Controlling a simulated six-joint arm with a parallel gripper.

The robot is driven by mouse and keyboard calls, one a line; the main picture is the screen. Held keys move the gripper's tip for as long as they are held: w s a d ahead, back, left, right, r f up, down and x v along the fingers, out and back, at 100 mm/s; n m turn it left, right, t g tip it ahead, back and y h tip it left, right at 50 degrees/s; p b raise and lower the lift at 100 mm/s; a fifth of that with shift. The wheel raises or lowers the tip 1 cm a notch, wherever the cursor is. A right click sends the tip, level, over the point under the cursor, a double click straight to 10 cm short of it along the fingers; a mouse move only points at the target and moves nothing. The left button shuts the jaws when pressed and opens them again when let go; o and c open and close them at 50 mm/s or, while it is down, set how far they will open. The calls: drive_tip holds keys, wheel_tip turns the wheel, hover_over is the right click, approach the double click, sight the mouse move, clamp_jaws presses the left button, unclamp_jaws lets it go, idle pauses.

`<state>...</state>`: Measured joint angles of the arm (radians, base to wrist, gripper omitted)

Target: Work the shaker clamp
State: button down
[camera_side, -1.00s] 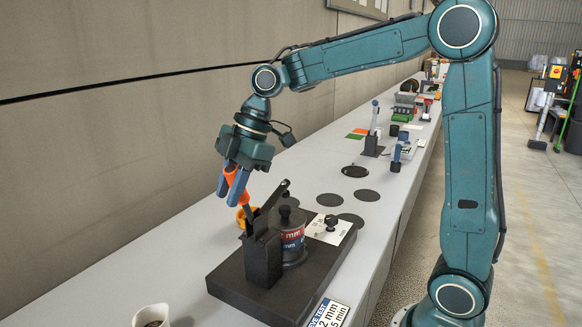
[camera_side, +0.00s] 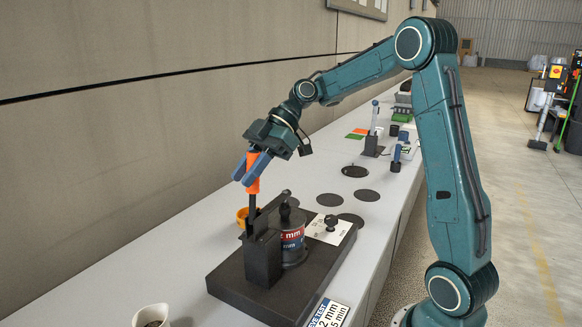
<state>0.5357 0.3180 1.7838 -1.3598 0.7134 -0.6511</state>
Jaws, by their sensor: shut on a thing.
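The shaker clamp (camera_side: 261,252) stands on a dark base plate (camera_side: 318,266) on the long grey bench. Its lever has an orange handle (camera_side: 253,182) and a dark shaft, and it stands nearly upright. My gripper (camera_side: 249,174) has blue fingers and is shut on the orange handle. A dark arm of the clamp reaches over a grey canister (camera_side: 293,244) with a blue and red label. The canister stands upright on the plate, partly hidden by the clamp body.
A white plate with a dark knob (camera_side: 331,224) lies at the base's far corner. An orange ring-like thing (camera_side: 242,217) is behind the clamp. A white cup (camera_side: 151,315) stands front left, and a label card (camera_side: 327,314) is at the front edge. Dark discs (camera_side: 330,199) mark the bench beyond.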

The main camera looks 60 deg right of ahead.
drive_tip(key=shift+d+y, duration=0.3)
idle(0.4)
drive_tip(key=c, duration=1.2)
unclamp_jaws()
drive_tip(key=shift+a, duration=0.1)
